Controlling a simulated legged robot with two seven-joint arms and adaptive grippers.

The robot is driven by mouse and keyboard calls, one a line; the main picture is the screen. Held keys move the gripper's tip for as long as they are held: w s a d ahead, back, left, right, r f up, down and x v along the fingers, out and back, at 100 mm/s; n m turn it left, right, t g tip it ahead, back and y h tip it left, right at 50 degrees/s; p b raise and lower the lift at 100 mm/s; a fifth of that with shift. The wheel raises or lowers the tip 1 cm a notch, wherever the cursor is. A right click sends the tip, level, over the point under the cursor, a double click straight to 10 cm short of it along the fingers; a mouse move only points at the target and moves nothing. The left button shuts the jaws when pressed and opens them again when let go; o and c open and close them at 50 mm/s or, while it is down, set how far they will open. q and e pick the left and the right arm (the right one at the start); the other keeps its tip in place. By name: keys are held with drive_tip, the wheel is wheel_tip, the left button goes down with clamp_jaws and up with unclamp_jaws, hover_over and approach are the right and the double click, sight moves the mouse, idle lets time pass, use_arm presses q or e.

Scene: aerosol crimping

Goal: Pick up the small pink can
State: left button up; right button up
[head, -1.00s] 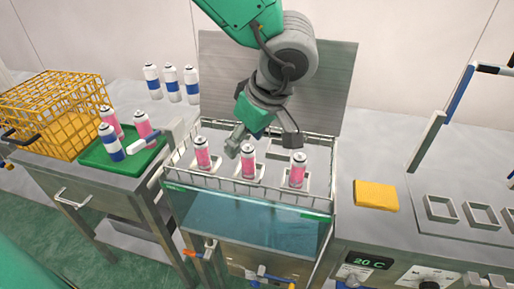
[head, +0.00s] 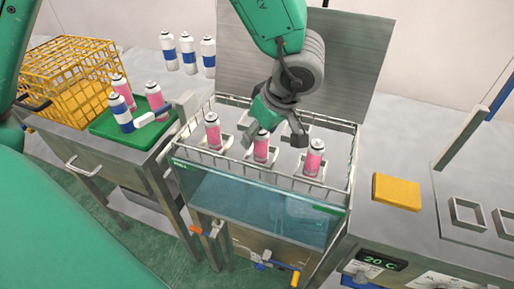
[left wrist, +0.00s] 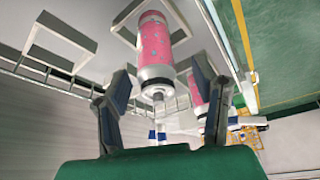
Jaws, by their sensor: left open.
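Three pink cans with pale tops stand upright in square holders in the wire-railed water bath: left (head: 213,132), middle (head: 261,148) and right (head: 315,160). My left gripper (head: 274,137) is open just above and behind the middle can, with its fingers near the can's top. In the left wrist view, a pink can (left wrist: 154,45) has its pale top between the two spread fingers (left wrist: 162,98), with gaps on both sides. Another pink can (left wrist: 198,85) is partly hidden by the right finger. My right gripper does not show.
The bath's wire rail (head: 205,157) surrounds the cans, with an upright metal lid (head: 345,65) behind. At left, a green tray (head: 105,127) holds two pink cans and a blue-white one beside a yellow basket (head: 65,90). A yellow pad (head: 397,192) lies at right.

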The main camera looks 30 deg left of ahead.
sight(258, 144)
use_arm(q)
drive_tip(key=f, duration=0.1)
drive_tip(key=d+f, duration=0.1)
drive_tip(key=f, duration=0.1)
drive_tip(key=shift+w+f+b, duration=0.1)
drive_tip(key=shift+f+b, duration=0.1)
drive_tip(key=shift+b, duration=0.1)
drive_tip(key=shift+w+d+f, duration=0.1)
drive_tip(key=shift+d, duration=0.15)
drive_tip(key=shift+a, duration=0.5)
drive_tip(key=c, duration=0.3)
drive_tip(key=shift+a+f, duration=0.1)
drive_tip(key=shift+a, duration=0.25)
drive_tip(key=c, duration=0.7)
drive_tip(key=shift+a, duration=0.25)
clamp_jaws()
drive_tip(key=shift+d, duration=0.1)
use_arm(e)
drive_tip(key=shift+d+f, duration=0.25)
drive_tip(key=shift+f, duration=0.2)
